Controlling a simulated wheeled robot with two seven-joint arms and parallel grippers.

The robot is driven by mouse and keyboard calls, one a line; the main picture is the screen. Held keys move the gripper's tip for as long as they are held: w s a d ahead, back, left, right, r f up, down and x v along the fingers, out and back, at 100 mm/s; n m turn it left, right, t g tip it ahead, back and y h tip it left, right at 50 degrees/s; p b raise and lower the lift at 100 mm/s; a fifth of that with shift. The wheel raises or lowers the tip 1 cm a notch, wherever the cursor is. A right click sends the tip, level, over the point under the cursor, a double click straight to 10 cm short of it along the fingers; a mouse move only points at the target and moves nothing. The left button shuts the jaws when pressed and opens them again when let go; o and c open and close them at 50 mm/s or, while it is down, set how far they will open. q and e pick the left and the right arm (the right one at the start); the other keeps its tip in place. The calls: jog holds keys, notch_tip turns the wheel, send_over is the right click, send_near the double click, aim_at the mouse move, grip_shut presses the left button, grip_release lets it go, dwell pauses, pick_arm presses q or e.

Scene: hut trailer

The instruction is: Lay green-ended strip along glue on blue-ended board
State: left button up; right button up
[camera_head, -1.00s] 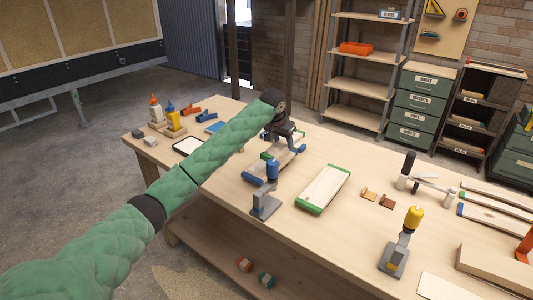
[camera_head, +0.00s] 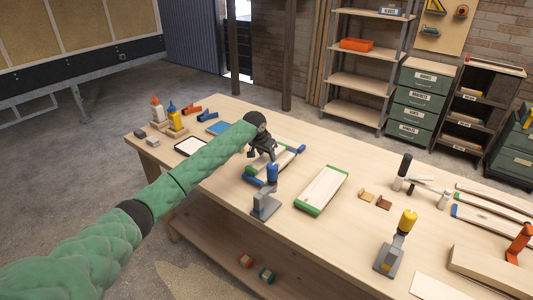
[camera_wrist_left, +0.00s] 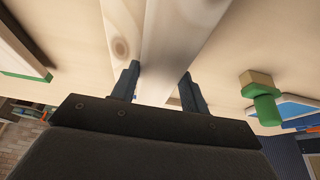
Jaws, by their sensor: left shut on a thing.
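My left gripper (camera_head: 262,157) is shut on a narrow pale strip with green ends (camera_head: 249,174). In the left wrist view the strip (camera_wrist_left: 168,45) runs between the two fingers. The blue-ended board (camera_head: 299,149) lies on the bench beneath, its other blue end beside the blue-handled clamp. The strip is over or beside the board, roughly in line with it; I cannot tell whether they touch. Glue on the board is not visible. My right gripper is out of view.
A blue-handled clamp (camera_head: 267,190) stands close in front of the board. A wider green-ended board (camera_head: 322,190) lies to its right, and a yellow-handled clamp (camera_head: 399,245) farther right. Glue bottles (camera_head: 174,117) and a white-topped tray (camera_head: 190,146) are at the left.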

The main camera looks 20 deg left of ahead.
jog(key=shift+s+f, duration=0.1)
pick_arm(q)
jog(key=shift+f, duration=0.2)
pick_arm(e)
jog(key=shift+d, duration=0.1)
pick_arm(q)
jog(key=o, duration=1)
jog(key=shift+o, duration=0.2)
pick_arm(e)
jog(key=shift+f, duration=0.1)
pick_arm(q)
jog(key=shift+r, duration=0.2)
jog(key=shift+s+r+b, duration=0.15)
jog(key=shift+r+b, duration=0.15)
jog(key=shift+r, duration=0.05)
jog(key=b+v, duration=0.3)
jog(key=v, duration=0.8)
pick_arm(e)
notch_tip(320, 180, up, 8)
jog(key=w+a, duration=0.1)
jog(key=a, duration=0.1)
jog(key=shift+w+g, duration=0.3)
